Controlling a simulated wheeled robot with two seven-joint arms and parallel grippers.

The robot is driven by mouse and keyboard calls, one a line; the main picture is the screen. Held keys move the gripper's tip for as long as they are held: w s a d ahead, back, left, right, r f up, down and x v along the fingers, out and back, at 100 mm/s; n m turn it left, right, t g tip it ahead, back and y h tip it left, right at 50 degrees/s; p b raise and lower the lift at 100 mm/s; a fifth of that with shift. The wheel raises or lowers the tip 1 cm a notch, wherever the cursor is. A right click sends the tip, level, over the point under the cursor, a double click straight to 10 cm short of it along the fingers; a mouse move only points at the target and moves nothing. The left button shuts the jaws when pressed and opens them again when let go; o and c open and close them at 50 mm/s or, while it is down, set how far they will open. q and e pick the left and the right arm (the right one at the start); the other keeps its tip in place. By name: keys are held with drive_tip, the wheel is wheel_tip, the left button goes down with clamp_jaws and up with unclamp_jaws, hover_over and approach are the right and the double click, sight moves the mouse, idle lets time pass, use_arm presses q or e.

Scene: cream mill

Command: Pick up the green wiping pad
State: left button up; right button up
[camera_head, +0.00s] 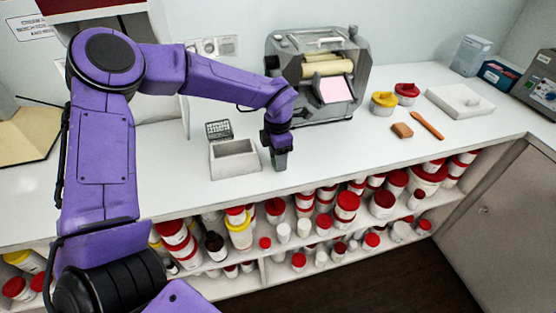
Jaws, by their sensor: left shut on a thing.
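My left gripper (278,150) points down over the white counter, just right of a grey open box. It is shut on the green wiping pad (281,162), which shows as a small dark green piece below the fingers. The gripper hides most of the pad. I cannot tell whether the pad's lower edge touches the counter. My right gripper is not in view.
The grey box (236,160) stands close left of my left gripper. A roller mill (318,72) stands behind it. Yellow-lidded (383,104) and red-lidded (407,93) pots, a brown block (402,131) and an orange spatula (427,125) lie right. The counter between is clear.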

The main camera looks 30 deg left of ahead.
use_arm(q)
drive_tip(key=s+d+r+b, duration=0.4)
drive_tip(key=s+d+r, duration=0.3)
drive_tip(key=d+r, duration=0.4)
drive_tip(key=shift+s+d+r, duration=0.35)
drive_tip(key=shift+d+r, duration=0.05)
drive_tip(key=shift+r, duration=0.1)
